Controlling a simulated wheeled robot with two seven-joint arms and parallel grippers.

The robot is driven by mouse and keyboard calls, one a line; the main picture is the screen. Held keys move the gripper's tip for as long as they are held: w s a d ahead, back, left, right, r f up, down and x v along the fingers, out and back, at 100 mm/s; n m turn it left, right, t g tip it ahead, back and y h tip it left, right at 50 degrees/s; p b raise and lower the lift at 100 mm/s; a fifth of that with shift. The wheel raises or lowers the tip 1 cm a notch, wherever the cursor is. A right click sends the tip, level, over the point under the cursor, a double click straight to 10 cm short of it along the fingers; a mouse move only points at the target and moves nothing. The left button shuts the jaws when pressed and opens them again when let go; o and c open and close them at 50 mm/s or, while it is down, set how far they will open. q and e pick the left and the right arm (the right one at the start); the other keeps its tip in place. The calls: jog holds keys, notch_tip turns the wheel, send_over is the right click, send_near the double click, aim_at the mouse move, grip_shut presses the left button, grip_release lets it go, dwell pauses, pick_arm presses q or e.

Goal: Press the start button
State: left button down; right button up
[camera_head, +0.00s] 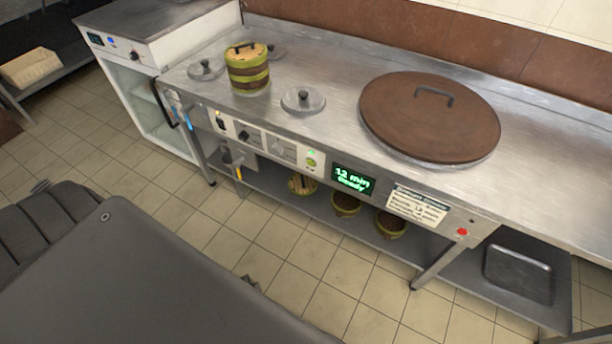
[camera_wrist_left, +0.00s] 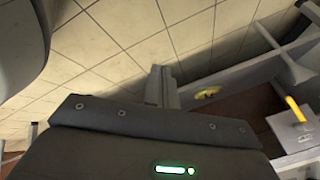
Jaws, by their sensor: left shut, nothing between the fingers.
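The start button is most likely the small green round button (camera_head: 310,162) on the stove's front panel, with a lit green triangle above it. Right of it a dark display (camera_head: 353,179) reads "12 min Ready" in green. A red button (camera_head: 462,231) sits farther right on the same front. My left gripper (camera_wrist_left: 161,86) shows in the left wrist view with its fingers together and nothing between them. It is over the tiled floor, apart from the panel. The start button is not visible in the wrist view. My right gripper is not in view.
The steel counter (camera_head: 330,125) holds a large brown-lidded pot (camera_head: 430,120), a striped steamer (camera_head: 248,70) and small lids. Bowls stand on the lower shelf (camera_head: 275,178).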

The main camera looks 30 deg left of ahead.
aim_at(310, 163)
pick_arm(q)
jog(key=w+a+r+m+t+b, duration=0.1)
jog(key=w+r+m+t+b, duration=0.5)
jog(key=w+r, duration=0.85)
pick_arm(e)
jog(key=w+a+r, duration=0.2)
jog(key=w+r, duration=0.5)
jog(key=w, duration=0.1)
pick_arm(q)
jog(key=w+d+r+m+t+b, duration=0.1)
jog(key=w+r+m+t+b, duration=0.1)
jog(key=r, duration=0.6)
jog(key=w+r+m+t+b, duration=0.2)
jog(key=w+r+t, duration=0.1)
jog(key=r, duration=0.4)
jog(key=shift+w+d+r+m+t+h+b, duration=0.3)
jog(key=shift+w+d+r+m+t+b, duration=0.1)
jog(key=shift+w, duration=0.1)
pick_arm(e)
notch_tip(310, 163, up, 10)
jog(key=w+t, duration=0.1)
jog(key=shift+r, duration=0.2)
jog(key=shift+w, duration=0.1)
